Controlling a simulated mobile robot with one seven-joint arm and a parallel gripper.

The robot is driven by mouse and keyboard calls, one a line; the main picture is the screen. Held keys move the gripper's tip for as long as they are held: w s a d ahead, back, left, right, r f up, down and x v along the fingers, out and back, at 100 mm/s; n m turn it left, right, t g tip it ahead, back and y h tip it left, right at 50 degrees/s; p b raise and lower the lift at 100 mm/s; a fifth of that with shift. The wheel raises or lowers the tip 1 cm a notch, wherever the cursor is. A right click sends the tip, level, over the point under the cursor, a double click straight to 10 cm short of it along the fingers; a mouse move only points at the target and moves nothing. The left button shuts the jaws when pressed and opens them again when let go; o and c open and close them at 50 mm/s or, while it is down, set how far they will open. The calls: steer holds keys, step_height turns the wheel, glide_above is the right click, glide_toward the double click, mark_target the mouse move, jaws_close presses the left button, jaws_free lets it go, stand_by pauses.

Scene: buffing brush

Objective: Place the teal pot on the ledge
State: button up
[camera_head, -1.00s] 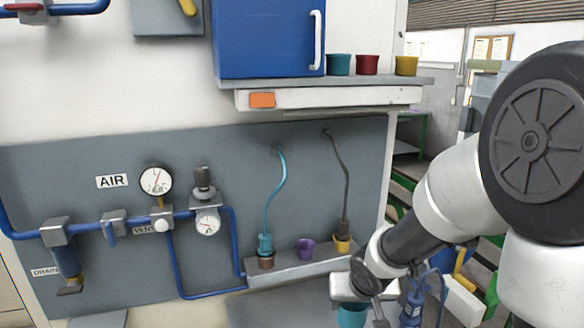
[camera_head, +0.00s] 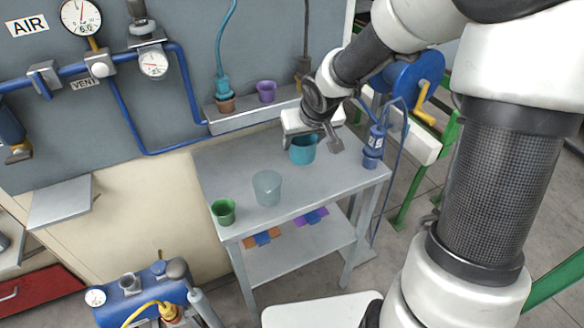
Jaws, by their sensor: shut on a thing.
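The teal pot (camera_head: 303,150) is at the back right of the grey table (camera_head: 335,178). My gripper (camera_head: 312,130) is over it and shut on its rim. I cannot tell whether the pot's base touches the tabletop. A narrow grey ledge (camera_head: 232,122) runs along the wall panel behind the table. My arm hides the ledge's right part.
A clear grey-blue pot (camera_head: 267,188) and a green pot (camera_head: 223,211) stand on the table's left side. A blue bottle-like tool (camera_head: 374,145) stands at its right edge. Blue pipes (camera_head: 188,90) run along the panel. The table's front right is clear.

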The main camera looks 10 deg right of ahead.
step_height(320, 180, down, 8)
steer(key=b, duration=0.3)
steer(key=shift+b, duration=0.35)
steer(key=shift+f, duration=0.2)
steer(key=o, duration=1)
steer(key=shift+r, duration=0.1)
